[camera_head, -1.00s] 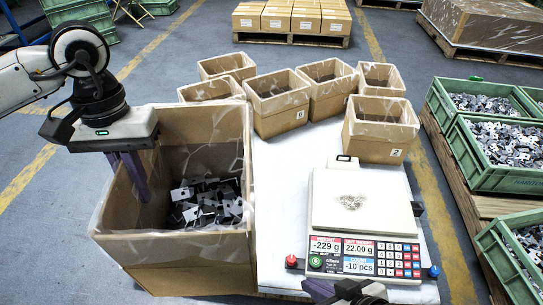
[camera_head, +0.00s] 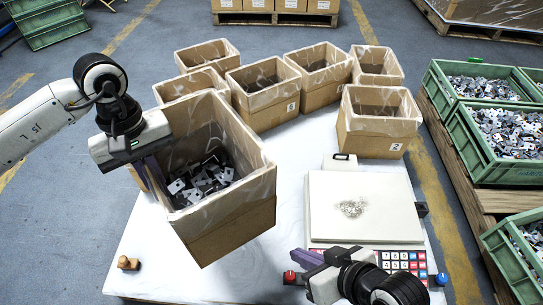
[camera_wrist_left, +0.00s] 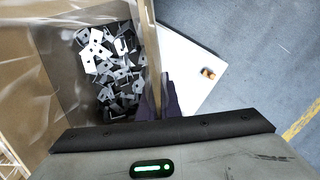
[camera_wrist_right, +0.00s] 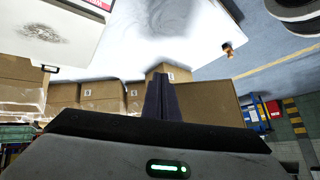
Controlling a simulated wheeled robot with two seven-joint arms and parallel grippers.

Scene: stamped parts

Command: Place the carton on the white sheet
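The carton (camera_head: 235,228) is an open brown cardboard box with a clear liner and grey metal parts inside. In the head view it stands over the left part of the white sheet (camera_head: 150,240) covering the table, turned at an angle. I cannot tell whether its base touches the sheet. My left gripper (camera_head: 152,172) is shut on the carton's left wall; the left wrist view shows the fingers (camera_wrist_left: 160,98) at the wall, beside the parts. My right gripper (camera_head: 308,268) is over the scale's front edge, empty; its fingers look closed together in the right wrist view (camera_wrist_right: 163,98).
A scale (camera_head: 365,205) stands right of the carton. Several smaller lined boxes (camera_head: 262,95) stand behind it, close to its far side. A small orange-topped knob (camera_head: 128,263) is at the front left. Green crates of parts (camera_head: 505,135) stand on the right.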

